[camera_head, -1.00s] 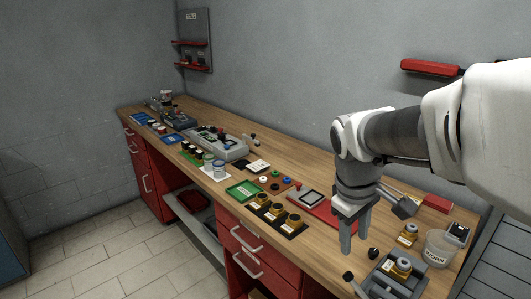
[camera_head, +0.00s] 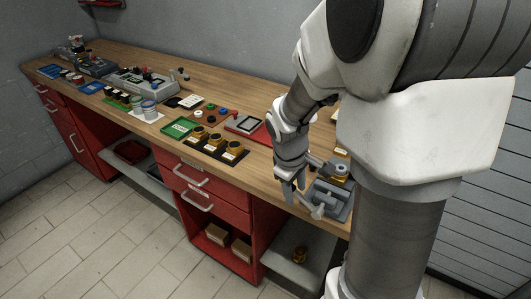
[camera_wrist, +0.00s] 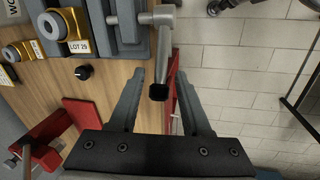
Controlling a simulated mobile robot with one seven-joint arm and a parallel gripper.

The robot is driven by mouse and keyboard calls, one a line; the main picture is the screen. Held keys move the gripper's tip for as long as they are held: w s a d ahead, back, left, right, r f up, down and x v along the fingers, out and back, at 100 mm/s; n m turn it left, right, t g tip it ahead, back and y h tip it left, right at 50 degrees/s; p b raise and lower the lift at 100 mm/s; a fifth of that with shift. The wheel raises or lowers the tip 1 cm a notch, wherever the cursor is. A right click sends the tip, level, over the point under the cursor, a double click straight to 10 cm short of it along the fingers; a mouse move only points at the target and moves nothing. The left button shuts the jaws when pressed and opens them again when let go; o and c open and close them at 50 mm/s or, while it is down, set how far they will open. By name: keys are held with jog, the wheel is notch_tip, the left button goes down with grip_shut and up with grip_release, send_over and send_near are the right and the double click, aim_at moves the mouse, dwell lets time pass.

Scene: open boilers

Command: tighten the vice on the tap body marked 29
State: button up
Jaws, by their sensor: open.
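The grey vice (camera_head: 341,198) stands at the front right end of the bench. In the wrist view the vice (camera_wrist: 130,35) is at the top, beside a brass tap body (camera_wrist: 65,28) with a "LOT 29" label; whether the jaws touch it cannot be told. The grey vice handle (camera_wrist: 166,50) sticks out over the bench's front edge and ends in a dark tip. My gripper (camera_wrist: 160,80) is open, with the handle's end between its fingers and no clear contact. In the head view my gripper (camera_head: 290,190) points down beside the vice.
Another brass fitting (camera_wrist: 20,52) and a black knob (camera_wrist: 84,72) lie near the vice. A red part (camera_wrist: 85,115) is left of my fingers. On the bench are a black tray of brass parts (camera_head: 215,145) and a green tray (camera_head: 181,127). The floor in front is clear.

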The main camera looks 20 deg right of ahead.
jog(key=shift+d+f, duration=0.15)
jog(key=shift+f, duration=0.5)
jog(key=shift+w, duration=0.1)
grip_shut()
jog(key=shift+r, duration=0.1)
dwell(0.8)
